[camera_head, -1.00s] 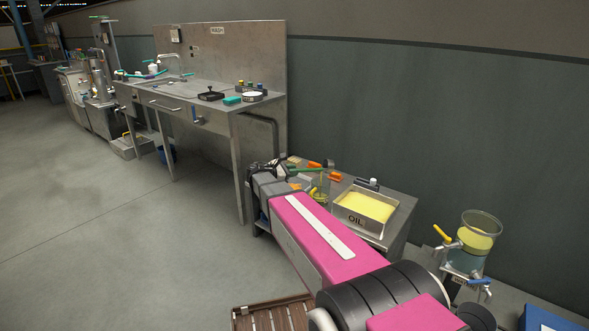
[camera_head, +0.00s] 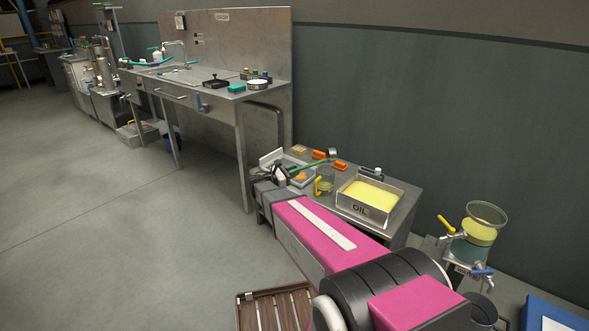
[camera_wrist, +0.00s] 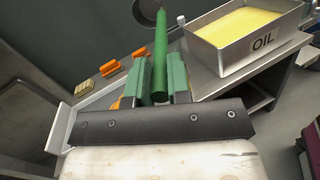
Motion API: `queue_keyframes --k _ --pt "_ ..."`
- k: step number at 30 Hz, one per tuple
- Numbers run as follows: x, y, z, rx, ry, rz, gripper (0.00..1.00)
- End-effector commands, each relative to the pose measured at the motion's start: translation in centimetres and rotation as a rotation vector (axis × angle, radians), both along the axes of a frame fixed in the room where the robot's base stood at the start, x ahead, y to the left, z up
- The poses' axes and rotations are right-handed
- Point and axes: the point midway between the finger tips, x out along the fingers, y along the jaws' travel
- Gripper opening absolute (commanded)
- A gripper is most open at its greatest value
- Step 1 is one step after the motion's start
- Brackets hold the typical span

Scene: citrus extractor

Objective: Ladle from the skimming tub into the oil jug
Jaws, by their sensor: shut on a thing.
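The ladle has a green handle (camera_head: 308,164) and a small round metal bowl (camera_head: 332,154). My gripper (camera_head: 287,174) is shut on the handle; the wrist view shows its green-padded jaws (camera_wrist: 160,88) around the handle (camera_wrist: 160,55). The skimming tub (camera_head: 362,209) is a square metal pan marked OIL, full of yellow liquid, right of my gripper. It also shows in the wrist view (camera_wrist: 262,42). The oil jug (camera_head: 325,181), clear with a yellow handle, stands between my gripper and the tub.
Orange blocks (camera_head: 340,165) and a small tan block (camera_head: 298,150) lie at the table's back. A pale tray (camera_head: 271,158) is by my gripper. A two-tap glass separator (camera_head: 480,235) stands right of the table. A wash bench (camera_head: 200,92) is behind; the floor at left is clear.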

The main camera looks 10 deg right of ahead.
Motion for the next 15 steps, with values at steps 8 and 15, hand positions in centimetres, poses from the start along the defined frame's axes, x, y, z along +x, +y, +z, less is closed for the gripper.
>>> queue_keyframes --k 8,15 --pt "0.1 0.1 -1.8 -0.092 0.003 0.000 0.00" --pt "0.1 0.1 -3.2 -0.168 0.005 0.000 0.00"
